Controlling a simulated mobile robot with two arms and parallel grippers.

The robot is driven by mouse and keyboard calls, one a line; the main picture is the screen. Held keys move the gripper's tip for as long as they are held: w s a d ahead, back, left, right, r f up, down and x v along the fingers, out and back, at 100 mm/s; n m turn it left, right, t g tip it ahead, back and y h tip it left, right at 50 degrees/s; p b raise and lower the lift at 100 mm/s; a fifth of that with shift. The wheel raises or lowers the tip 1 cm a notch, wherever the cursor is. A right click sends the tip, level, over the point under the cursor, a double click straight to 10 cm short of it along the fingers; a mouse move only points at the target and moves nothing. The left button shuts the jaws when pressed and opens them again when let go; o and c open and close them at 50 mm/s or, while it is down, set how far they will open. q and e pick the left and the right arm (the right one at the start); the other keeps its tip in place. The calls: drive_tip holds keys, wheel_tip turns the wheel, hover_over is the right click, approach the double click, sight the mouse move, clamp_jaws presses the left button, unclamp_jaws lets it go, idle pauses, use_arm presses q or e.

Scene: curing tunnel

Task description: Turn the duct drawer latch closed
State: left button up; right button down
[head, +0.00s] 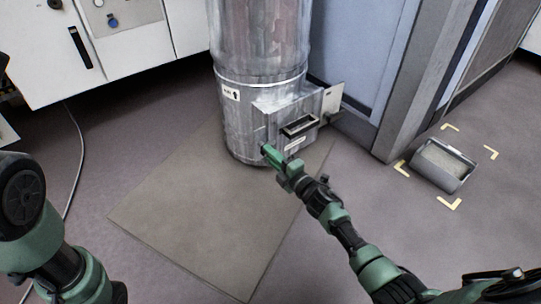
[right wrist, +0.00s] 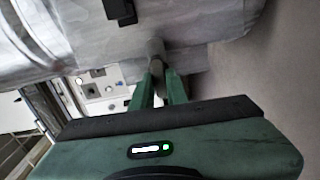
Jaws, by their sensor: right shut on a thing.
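The metal duct (head: 262,50) stands upright with a box-shaped drawer housing (head: 285,103) low on its front. A dark drawer handle (head: 299,126) shows on the housing's face, and it also appears at the top of the right wrist view (right wrist: 120,9). My right gripper (head: 268,150) is at the housing's lower left corner. In the right wrist view its green fingers (right wrist: 159,88) are shut on a small grey piece that looks like the latch (right wrist: 156,50). The fingers hide the latch in the head view, and its exact angle is unclear. My left arm shows at left; its gripper is out of view.
A flat mat (head: 205,215) lies under and before the duct. A metal plate (head: 332,103) sticks out right of the housing. A grey bin (head: 462,184) with pale contents stands between yellow floor marks. A white cabinet (head: 40,50) and grey-blue panels (head: 350,45) stand behind.

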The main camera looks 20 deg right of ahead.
drive_tip(key=shift+s+f+n, duration=0.1)
drive_tip(key=shift+n, duration=0.3)
drive_tip(key=c, duration=1.4)
unclamp_jaws()
drive_tip(key=p+v, duration=0.4)
drive_tip(key=v, duration=0.3)
drive_tip(key=shift+s+d, duration=0.15)
drive_tip(key=shift+s, duration=0.2)
